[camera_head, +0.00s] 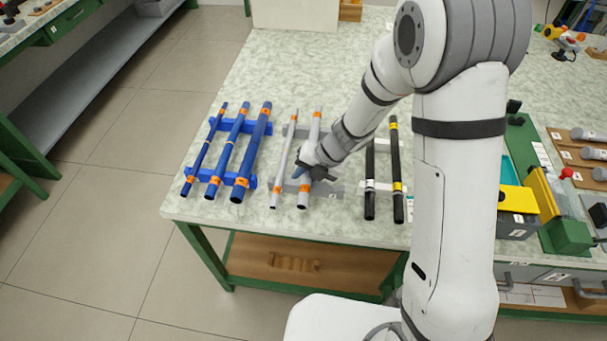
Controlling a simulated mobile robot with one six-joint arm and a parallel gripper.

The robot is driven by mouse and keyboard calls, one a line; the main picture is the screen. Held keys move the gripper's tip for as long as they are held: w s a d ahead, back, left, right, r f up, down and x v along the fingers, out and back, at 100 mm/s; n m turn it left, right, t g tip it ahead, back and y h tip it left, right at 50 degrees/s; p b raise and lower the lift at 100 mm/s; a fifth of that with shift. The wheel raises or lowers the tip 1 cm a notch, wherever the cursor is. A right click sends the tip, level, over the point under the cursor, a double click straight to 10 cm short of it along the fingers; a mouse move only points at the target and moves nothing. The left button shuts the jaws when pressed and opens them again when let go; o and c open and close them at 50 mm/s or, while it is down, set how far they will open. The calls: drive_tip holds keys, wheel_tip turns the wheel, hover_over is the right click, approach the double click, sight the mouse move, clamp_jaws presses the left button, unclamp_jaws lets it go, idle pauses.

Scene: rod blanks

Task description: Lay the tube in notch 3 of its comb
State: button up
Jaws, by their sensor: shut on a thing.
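My gripper (305,171) is at the grey set near the table's front left, low over the right-hand grey tube (304,194). It is shut on that tube, which has orange bands. The tube runs across the grey comb, whose near bar (330,190) shows to its right; I cannot tell whether it rests in a notch or is held just above. A thinner grey tube (284,156) lies to its left across the same comb. My gripper and wrist hide part of the comb and the held tube. The notch numbers are too small to read.
Several blue tubes (225,158) lie on a blue comb (232,126) to the left. Black tubes (370,180) lie on a pale comb (383,187) to the right. A yellow-topped box (518,199) stands further right. The table's back middle is clear.

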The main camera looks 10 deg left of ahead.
drive_tip(key=shift+s+d+f+b, duration=0.1)
drive_tip(key=shift+s+f+b, duration=0.1)
drive_tip(key=shift+f+b, duration=0.25)
idle(0.4)
drive_tip(key=shift+s+d+f, duration=0.1)
drive_tip(key=shift+s+f, duration=0.05)
drive_tip(key=shift+f, duration=0.3)
drive_tip(key=o, duration=0.7)
drive_tip(key=shift+d, duration=0.1)
drive_tip(key=shift+o, duration=0.7)
drive_tip(key=p+v, duration=0.2)
drive_tip(key=v, duration=0.6)
drive_tip(key=shift+w+r, duration=0.2)
drive_tip(key=shift+r, duration=0.4)
drive_tip(key=shift+a, duration=0.25)
